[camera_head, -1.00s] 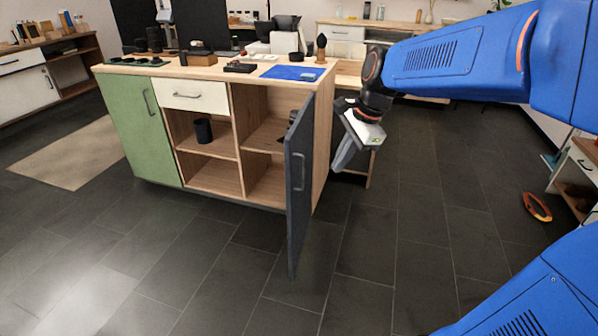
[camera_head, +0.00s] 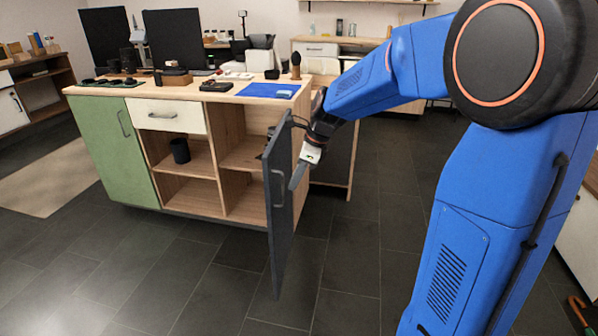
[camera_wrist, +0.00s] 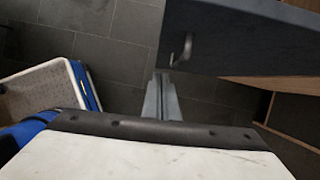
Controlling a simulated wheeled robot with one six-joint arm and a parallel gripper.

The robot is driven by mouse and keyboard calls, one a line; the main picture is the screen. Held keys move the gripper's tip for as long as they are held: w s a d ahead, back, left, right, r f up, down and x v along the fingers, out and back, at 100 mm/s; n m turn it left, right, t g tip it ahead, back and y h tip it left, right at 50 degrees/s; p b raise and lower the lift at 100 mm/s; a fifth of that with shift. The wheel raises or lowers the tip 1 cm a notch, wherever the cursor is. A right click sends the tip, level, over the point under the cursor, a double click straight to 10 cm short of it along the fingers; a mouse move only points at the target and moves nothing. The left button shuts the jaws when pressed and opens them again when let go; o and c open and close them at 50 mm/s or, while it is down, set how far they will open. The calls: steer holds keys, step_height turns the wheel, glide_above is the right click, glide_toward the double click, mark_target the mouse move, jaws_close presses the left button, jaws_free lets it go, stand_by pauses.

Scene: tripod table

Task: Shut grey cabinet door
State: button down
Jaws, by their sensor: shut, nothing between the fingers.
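The grey cabinet door (camera_head: 280,207) stands wide open at the right end of the cabinet, swung out towards me. I cannot tell whether the fingers touch the door. The cabinet (camera_head: 210,209) has open shelves behind the door.
A green door (camera_head: 112,150) and a white drawer (camera_head: 165,114) at the cabinet's left are shut. A dark cup (camera_head: 180,151) stands on a shelf. The worktop holds a blue mat (camera_head: 262,91) and several items. The dark tiled floor (camera_head: 200,285) in front is clear.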

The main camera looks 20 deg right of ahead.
steer(key=w+a+f, duration=0.2)
steer(key=a+f, duration=0.1)
steer(key=a, duration=0.1)
steer(key=shift+w+a+f, duration=0.15)
steer(key=shift+a+f, duration=0.05)
steer(key=shift+a, duration=0.2)
steer(key=shift+a, duration=0.1)
